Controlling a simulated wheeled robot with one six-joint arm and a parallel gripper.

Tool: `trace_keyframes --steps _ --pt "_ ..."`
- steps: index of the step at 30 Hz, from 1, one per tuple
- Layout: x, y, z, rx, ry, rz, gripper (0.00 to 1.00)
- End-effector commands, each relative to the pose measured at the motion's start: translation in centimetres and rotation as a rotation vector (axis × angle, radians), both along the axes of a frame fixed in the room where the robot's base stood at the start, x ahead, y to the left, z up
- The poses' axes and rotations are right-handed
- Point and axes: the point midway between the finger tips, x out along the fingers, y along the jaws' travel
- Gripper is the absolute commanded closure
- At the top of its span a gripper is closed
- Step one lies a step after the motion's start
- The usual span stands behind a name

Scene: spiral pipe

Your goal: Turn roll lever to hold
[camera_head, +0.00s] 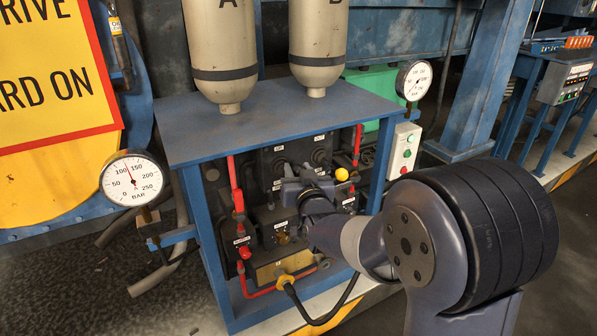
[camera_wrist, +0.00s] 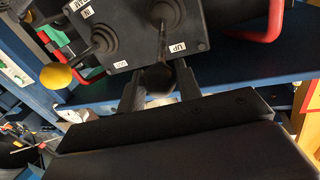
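My gripper (camera_wrist: 160,88) is at a dark control box (camera_wrist: 130,45) with two round rubber boots. One lever (camera_wrist: 163,42) runs from its boot to a dark round knob (camera_wrist: 158,79) between my two fingers. The fingers stand on either side of the knob; whether they press on it I cannot tell. White labels sit around the boots; one beside this lever reads "UP" (camera_wrist: 178,48). A second lever with a yellow knob (camera_wrist: 56,75) is to the left. I cannot read which lever is roll. In the head view my gripper (camera_head: 305,187) hides much of the box.
The box sits inside a blue frame (camera_head: 215,262) with red pipes (camera_head: 237,190) in front at the left. A yellow-knobbed lever (camera_head: 341,174) is just right of my gripper. A gauge (camera_head: 132,178) stands at the left, and a green-and-red button box (camera_head: 404,150) at the right.

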Motion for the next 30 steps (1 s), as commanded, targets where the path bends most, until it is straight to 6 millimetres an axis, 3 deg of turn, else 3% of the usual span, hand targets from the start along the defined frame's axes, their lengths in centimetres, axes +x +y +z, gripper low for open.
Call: trace_keyframes --steps 12,30 --pt "0.0 0.0 0.0 0.000 0.000 0.000 1.00" --pt "-0.2 -0.2 -1.6 0.048 -0.086 -0.001 1.00"
